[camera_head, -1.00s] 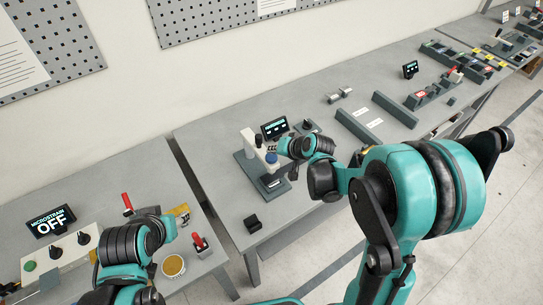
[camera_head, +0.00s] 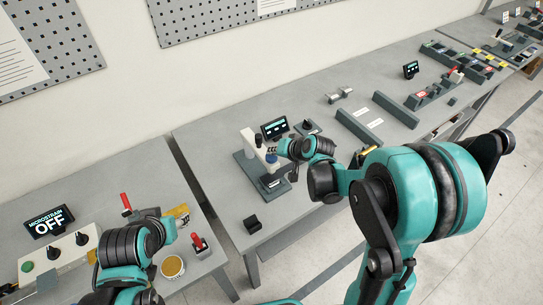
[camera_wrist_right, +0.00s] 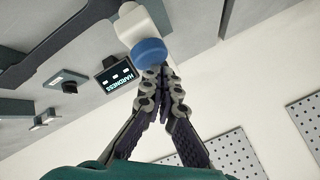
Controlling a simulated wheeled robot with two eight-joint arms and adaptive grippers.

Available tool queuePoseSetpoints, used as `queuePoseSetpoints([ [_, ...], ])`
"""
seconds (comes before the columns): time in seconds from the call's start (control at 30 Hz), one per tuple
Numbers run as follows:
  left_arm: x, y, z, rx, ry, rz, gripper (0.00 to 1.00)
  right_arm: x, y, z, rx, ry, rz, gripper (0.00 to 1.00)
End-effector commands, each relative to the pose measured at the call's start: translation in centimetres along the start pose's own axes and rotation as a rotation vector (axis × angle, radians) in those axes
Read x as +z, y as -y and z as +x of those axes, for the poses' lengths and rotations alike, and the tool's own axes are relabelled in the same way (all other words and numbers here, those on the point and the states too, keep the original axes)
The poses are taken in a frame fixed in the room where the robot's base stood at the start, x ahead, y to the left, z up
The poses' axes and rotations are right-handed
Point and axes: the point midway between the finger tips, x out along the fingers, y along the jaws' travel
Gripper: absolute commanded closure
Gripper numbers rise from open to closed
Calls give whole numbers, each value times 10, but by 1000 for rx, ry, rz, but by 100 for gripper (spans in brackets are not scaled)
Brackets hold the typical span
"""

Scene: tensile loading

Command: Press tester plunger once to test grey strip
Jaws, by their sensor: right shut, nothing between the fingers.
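The tester (camera_head: 249,163) stands on the middle bench with a white column, a dark base and a blue plunger cap. The blue plunger (camera_wrist_right: 150,52) shows in the right wrist view, at the end of the white head. My right gripper (camera_wrist_right: 160,76) is shut and empty, its fingertips close to the cap; I cannot tell whether they touch it. In the head view my right gripper (camera_head: 281,148) is at the tester's right side. A pale piece lies on the tester's base; I cannot tell if it is the grey strip. My left gripper (camera_head: 170,228) is over the left bench, its fingers unclear.
A small display (camera_head: 274,127) stands behind the tester and reads HARDNESS in the wrist view. Red-handled parts (camera_head: 199,243) and a round yellow-topped container (camera_head: 173,266) are near my left gripper.

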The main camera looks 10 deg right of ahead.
Motion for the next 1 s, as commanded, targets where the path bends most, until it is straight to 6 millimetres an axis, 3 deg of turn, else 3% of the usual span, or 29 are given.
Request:
queuePoseSetpoints([
  [1.0, 7, 0, 10, 0, 0, 0, 54, 7, -6, 9, 0, 1, 0, 100],
])
